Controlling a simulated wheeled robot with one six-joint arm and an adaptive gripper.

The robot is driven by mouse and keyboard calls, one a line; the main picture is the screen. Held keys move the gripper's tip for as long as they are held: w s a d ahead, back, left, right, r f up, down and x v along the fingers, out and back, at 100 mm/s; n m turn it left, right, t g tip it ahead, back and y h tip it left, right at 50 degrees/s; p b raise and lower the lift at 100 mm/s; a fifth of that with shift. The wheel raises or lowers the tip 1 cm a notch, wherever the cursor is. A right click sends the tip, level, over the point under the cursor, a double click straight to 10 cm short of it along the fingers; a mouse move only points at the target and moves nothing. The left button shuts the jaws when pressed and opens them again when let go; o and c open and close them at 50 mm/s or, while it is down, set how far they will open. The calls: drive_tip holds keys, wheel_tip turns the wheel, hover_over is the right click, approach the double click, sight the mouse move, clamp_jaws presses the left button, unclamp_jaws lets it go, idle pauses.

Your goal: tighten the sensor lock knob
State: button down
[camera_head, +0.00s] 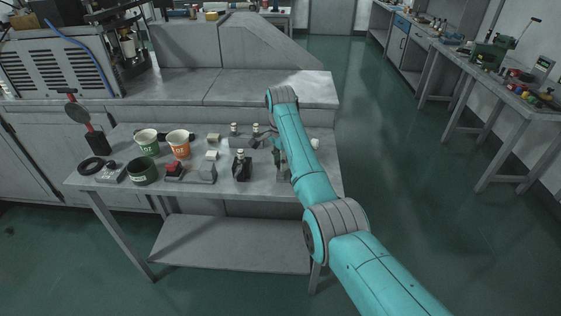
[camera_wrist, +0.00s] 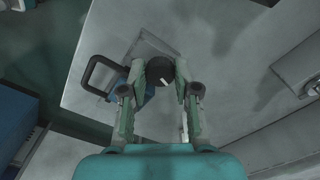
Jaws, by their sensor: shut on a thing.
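In the wrist view a round black knob (camera_wrist: 159,70) with a white pointer line sits between the fingertips of my gripper (camera_wrist: 160,73). My gripper is shut on it, one finger on each side. The white line slants toward the lower right. A grey plate (camera_wrist: 152,43) shows behind the knob. In the head view my gripper (camera_head: 276,146) is at the right part of the grey table (camera_head: 225,190), partly behind my arm. I cannot make out the knob there.
A black loop handle (camera_wrist: 97,72) is close to the left finger in the wrist view. In the head view a green-and-white cup (camera_head: 147,142), an orange cup (camera_head: 179,145), a dark green container (camera_head: 143,171) and a black bottle (camera_head: 242,167) stand left of my gripper.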

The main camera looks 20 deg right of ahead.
idle(0.3)
drive_tip(key=c, duration=0.8)
unclamp_jaws()
drive_tip(key=shift+c, duration=0.2)
drive_tip(key=shift+r, duration=3.8)
